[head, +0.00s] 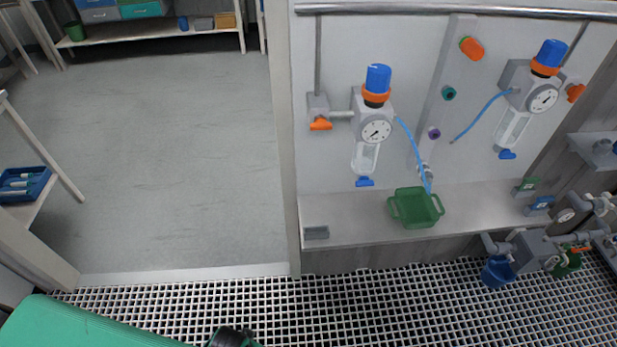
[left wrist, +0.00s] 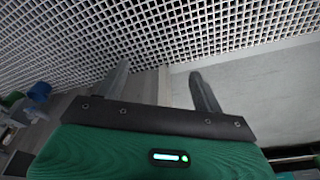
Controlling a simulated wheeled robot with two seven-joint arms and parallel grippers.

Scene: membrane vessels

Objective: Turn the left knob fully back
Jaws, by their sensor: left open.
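The left knob (head: 378,78) is a blue cap with an orange collar, on top of the left regulator with its round gauge (head: 375,131) and clear bowl. It is mounted on the pale wall panel in the head view. My left arm (head: 90,325) crosses the lower left of the head view, well below and away from the knob. In the left wrist view my left gripper (left wrist: 162,84) is open and empty, its two fingers apart above the floor. The knob is not seen there. My right gripper is not in view.
A second blue knob (head: 551,53) tops the right regulator. An orange valve handle (head: 320,124) is left of the left regulator. A green basket (head: 415,222) stands on the shelf (head: 350,230) below. White grating (head: 390,300) covers the floor in front.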

